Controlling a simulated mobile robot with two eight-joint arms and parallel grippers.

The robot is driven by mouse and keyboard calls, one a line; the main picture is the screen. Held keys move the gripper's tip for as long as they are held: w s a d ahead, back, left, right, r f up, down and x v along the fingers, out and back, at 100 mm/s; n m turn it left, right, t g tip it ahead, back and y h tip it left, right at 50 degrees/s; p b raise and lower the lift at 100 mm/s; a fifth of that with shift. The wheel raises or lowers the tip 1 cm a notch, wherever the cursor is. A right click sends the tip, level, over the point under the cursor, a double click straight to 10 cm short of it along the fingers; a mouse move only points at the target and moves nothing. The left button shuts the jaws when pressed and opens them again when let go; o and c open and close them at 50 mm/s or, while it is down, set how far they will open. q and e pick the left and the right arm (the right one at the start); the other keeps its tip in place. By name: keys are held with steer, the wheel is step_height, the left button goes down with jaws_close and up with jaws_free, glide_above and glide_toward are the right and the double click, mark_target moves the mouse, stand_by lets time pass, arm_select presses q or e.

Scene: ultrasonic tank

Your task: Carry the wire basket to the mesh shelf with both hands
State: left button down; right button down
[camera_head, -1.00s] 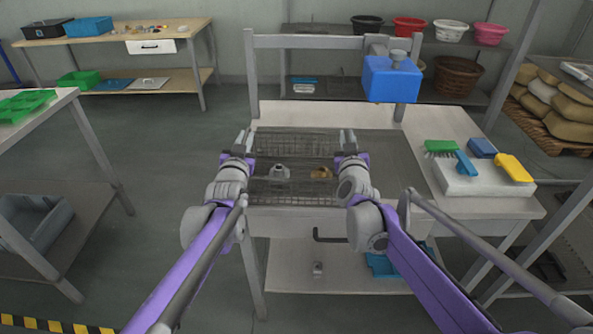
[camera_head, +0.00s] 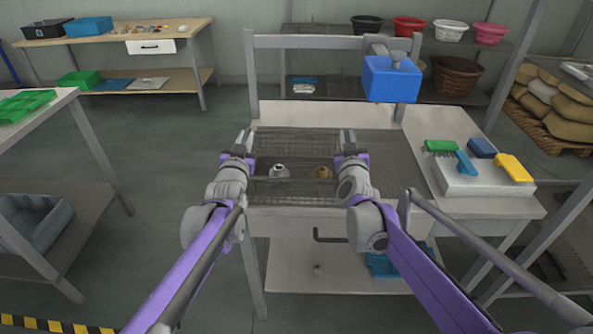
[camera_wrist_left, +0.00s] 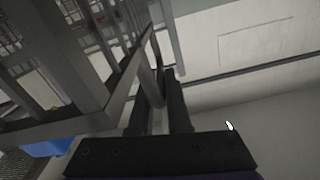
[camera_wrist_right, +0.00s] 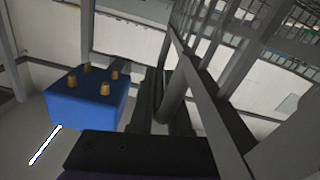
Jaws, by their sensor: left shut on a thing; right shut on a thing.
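The wire basket (camera_head: 300,193) is between my two grippers, over the left part of the dark recessed area of the bench. It looks level. A grey metal part (camera_head: 279,171) and a brass-coloured part (camera_head: 322,172) lie inside it. My left gripper (camera_head: 243,138) is shut at the basket's left side and my right gripper (camera_head: 348,138) at its right side. The wrist views show the left fingers (camera_wrist_left: 168,100) and right fingers (camera_wrist_right: 170,100) close around upright grey bars at the basket's ends. A dark mesh shelf surface (camera_head: 574,225) shows at the right edge, partly cut off.
A blue box (camera_head: 391,80) hangs over the back of the bench; it also shows in the right wrist view (camera_wrist_right: 88,98). A white block (camera_head: 478,180) with brushes stands on the bench's right side. A grey post (camera_head: 251,75) rises at the back left. Open floor lies left of the bench.

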arm_select(q)
steer(key=shift+a+r, duration=0.15)
arm_select(e)
steer(key=shift+d+r, duration=0.15)
